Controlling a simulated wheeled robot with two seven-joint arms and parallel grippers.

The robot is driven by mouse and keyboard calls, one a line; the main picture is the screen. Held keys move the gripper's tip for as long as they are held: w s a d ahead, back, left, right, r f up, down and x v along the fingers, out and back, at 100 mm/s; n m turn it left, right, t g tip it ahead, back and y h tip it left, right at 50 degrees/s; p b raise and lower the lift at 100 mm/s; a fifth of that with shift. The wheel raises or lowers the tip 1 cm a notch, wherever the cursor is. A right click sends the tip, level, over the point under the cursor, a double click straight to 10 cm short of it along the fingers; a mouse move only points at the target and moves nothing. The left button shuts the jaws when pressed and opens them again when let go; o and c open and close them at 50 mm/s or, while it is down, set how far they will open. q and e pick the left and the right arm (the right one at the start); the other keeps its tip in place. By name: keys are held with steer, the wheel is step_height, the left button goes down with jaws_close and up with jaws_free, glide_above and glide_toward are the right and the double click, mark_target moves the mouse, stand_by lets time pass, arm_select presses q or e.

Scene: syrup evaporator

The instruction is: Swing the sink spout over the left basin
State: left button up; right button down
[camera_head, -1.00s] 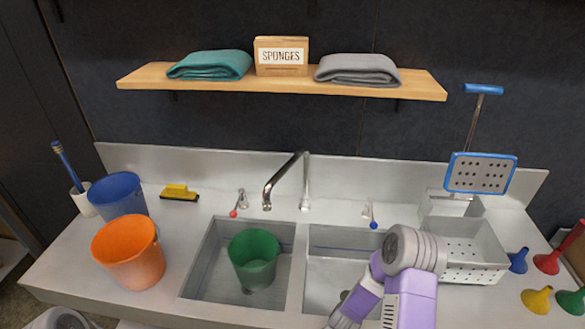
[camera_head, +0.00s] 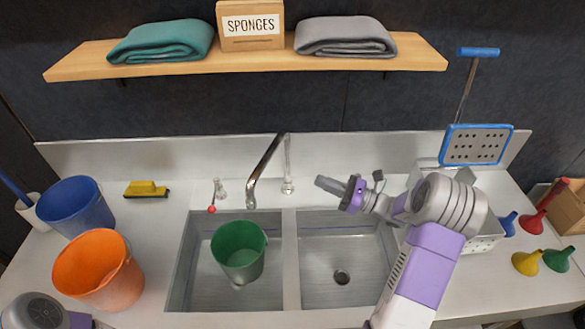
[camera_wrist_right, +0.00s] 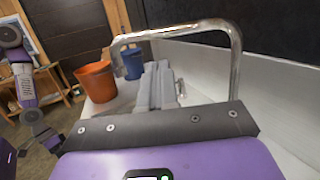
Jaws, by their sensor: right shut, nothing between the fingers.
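The sink spout (camera_head: 266,160) is a chrome arch rising from its base at the back of the sink. Its tip hangs forward and left, near the back edge of the left basin (camera_head: 190,262). The arch also shows ahead in the right wrist view (camera_wrist_right: 234,60). My right gripper (camera_head: 320,182) is shut and empty, right of the spout and apart from it, above the back of the right basin (camera_head: 365,268). It points left towards the spout.
A green bucket (camera_head: 238,262) stands in the left basin. A red-tipped tap handle (camera_head: 213,204) is left of the spout. A shelf (camera_head: 250,65) hangs above.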

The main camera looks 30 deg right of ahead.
arm_select(q)
steer(key=shift+s+r+p, duration=0.15)
steer(key=shift+r+p, duration=0.7)
steer(key=shift+r, duration=0.05)
arm_select(e)
steer(key=x, duration=1.3)
steer(key=shift+a, duration=0.2)
